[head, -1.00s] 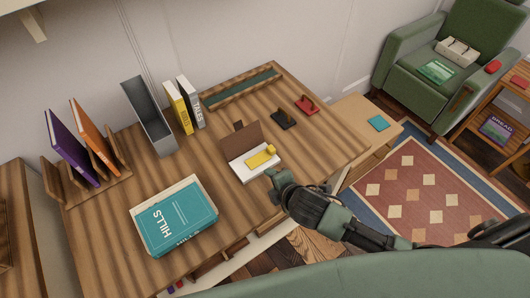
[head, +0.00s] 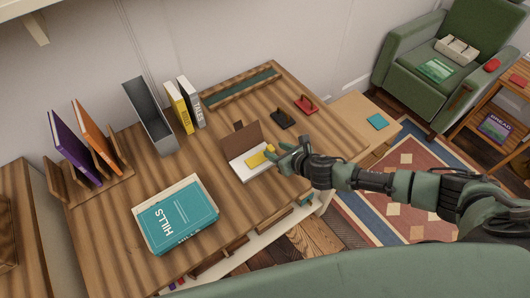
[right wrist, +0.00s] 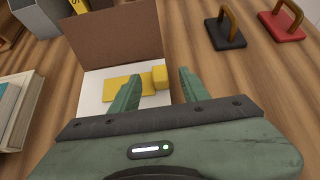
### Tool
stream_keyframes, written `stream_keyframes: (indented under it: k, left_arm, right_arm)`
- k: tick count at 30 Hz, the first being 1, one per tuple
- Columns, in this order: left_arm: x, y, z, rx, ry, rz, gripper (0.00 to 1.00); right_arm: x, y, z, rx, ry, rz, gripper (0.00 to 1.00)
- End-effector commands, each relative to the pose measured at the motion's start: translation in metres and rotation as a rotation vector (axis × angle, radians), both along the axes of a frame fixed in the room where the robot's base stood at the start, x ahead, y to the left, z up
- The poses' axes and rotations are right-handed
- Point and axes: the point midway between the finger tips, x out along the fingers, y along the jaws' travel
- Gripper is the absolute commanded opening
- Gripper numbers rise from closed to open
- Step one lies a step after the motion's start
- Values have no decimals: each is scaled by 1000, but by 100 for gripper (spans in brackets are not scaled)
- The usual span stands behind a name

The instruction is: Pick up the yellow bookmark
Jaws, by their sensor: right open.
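The yellow bookmark (head: 260,156) lies flat on the white page of an open book (head: 238,167) with a raised brown cover (head: 240,141). In the right wrist view the bookmark (right wrist: 122,87) has a small raised yellow block at its right end. My right gripper (head: 272,158) is at the right end of the bookmark. In the right wrist view its two fingers (right wrist: 157,88) are spread apart, with the block seen between and beyond them; nothing is gripped. The left finger covers part of the bookmark. My left gripper is not in view.
Black (head: 283,118) and red (head: 306,105) handled pieces sit behind the gripper. A grey file holder (head: 150,115) and upright books (head: 180,107) stand at the back.

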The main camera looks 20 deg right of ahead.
Motion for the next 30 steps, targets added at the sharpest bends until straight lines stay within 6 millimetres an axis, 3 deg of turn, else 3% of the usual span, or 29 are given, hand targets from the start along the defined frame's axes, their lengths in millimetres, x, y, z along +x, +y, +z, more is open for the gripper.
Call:
stream_keyframes:
  k: [6, 14, 19, 30]
  left_arm:
    - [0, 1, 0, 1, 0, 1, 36]
    - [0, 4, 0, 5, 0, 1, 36]
    - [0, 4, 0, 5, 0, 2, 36]
    - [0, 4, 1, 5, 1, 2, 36]
  right_arm:
    - [18, 7, -12, 2, -1, 0, 45]
    - [19, 7, -14, 2, 0, -1, 45]
    - [19, 7, -14, 2, 0, -1, 1]
    - [19, 7, -12, 2, 0, -1, 0]
